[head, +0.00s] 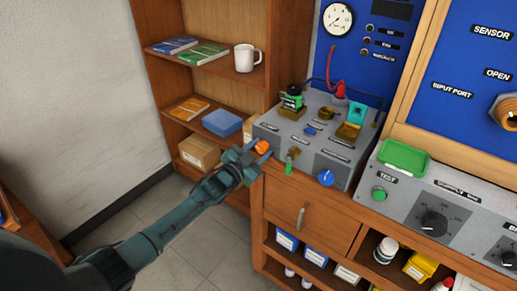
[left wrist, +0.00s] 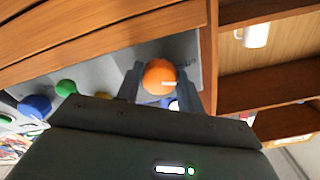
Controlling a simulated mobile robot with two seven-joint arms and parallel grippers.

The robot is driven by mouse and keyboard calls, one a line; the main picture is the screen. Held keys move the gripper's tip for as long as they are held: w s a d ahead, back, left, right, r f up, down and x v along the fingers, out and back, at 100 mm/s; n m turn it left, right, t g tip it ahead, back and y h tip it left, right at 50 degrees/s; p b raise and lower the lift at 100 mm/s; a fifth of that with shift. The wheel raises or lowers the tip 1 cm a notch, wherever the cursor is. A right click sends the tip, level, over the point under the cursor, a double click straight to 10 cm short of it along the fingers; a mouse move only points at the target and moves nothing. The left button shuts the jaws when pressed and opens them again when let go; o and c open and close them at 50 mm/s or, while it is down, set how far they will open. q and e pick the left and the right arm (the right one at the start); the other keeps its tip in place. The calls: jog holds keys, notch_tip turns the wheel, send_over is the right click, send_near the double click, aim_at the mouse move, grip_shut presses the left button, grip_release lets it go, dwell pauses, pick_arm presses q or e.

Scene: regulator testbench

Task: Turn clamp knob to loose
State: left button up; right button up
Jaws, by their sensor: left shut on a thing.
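The clamp knob (head: 263,147) is an orange round knob on the left end of the grey test box's front panel (head: 310,165). The lettering by the knob is too small to read. My right gripper is in neither view.
A blue knob (head: 326,178) and a small green-tipped part (head: 290,162) are on the same panel, to the right. A wooden shelf (head: 225,62) with a white mug (head: 247,58) stands behind. A wooden drawer (head: 311,216) lies below the box. The floor at left is clear.

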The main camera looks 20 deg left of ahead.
pick_arm(q)
jog(key=shift+n, duration=1.7)
jog(key=o, duration=1)
jog(key=shift+s, duration=0.1)
jog(key=v, duration=1.3)
jog(key=s+d+f+n+g+y, duration=0.1)
jog(key=s+d+f+g, duration=0.1)
jog(key=s, duration=0.5)
jog(key=s+d+f+n+g+y, duration=0.1)
jog(key=s+d+f+g, duration=0.1)
jog(key=s+f, duration=0.3)
jog(key=s+d+f+n+g+y, duration=0.1)
jog(key=s+d+f, duration=0.3)
jog(key=s, duration=0.6)
jog(key=shift+s+d+f+n+g, duration=0.3)
jog(key=shift+s+d+g, duration=0.1)
jog(key=shift+g, duration=0.3)
